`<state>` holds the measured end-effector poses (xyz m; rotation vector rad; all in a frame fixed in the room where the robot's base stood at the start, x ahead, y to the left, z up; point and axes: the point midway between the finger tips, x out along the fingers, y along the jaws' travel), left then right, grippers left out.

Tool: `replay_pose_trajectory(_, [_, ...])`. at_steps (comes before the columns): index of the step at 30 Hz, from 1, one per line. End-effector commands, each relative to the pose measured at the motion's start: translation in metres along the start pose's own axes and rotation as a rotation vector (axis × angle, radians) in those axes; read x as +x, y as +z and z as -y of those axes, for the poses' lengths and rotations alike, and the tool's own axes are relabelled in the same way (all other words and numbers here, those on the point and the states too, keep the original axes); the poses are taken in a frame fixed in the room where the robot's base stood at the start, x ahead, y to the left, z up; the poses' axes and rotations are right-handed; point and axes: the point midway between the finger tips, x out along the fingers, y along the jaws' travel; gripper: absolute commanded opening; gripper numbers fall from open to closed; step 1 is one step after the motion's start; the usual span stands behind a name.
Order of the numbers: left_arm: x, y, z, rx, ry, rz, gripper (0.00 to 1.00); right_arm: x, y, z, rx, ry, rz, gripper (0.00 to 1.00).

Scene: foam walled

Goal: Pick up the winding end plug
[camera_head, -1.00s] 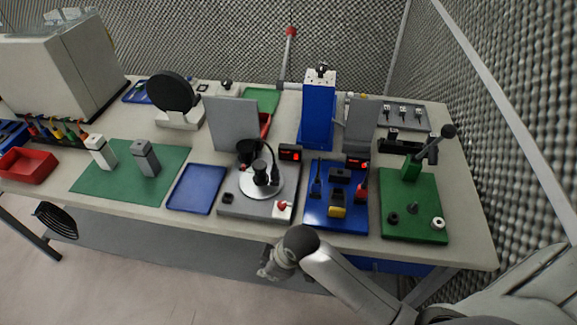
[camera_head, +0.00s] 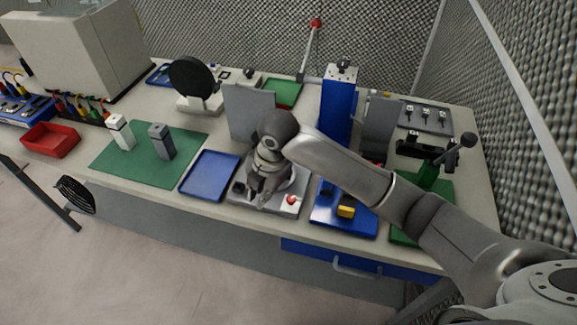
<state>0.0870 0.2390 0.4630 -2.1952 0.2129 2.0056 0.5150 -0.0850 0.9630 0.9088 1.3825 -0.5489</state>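I cannot tell for certain which part is the winding end plug. A small black part (camera_head: 239,187) sits at the left front of the grey winding plate (camera_head: 270,206) and may be it. My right gripper (camera_head: 257,197) points down over this plate, just right of the small black part, with its fingers apart and nothing visible between them. My gripper and wrist hide most of the round silver disc and the dark post. My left gripper is out of view.
A red button (camera_head: 291,200) is at the plate's front right. A blue tray (camera_head: 209,176) lies empty to the left. A blue board (camera_head: 337,222) with a yellow-fronted part (camera_head: 346,211) is to the right. An upright grey panel (camera_head: 247,112) stands behind.

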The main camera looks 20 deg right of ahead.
Motion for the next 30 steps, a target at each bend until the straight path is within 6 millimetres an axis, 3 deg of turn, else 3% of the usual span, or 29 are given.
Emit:
replay_pose_trajectory(9, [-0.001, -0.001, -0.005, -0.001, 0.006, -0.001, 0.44, -0.08, 0.071, -0.032, -0.396, -0.131, 0.093, 0.14])
replay_pose_trajectory(16, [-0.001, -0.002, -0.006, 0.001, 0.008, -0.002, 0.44, -0.122, 0.1, -0.038, -0.535, -0.191, 0.11, 0.14])
replay_pose_trajectory(20, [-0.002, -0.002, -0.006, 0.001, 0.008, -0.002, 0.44, -0.125, 0.104, -0.038, -0.558, -0.202, 0.108, 0.14])
replay_pose_trajectory(30, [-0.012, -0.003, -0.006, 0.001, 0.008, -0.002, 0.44, -0.08, 0.112, -0.031, -0.559, -0.201, 0.108, 0.14])
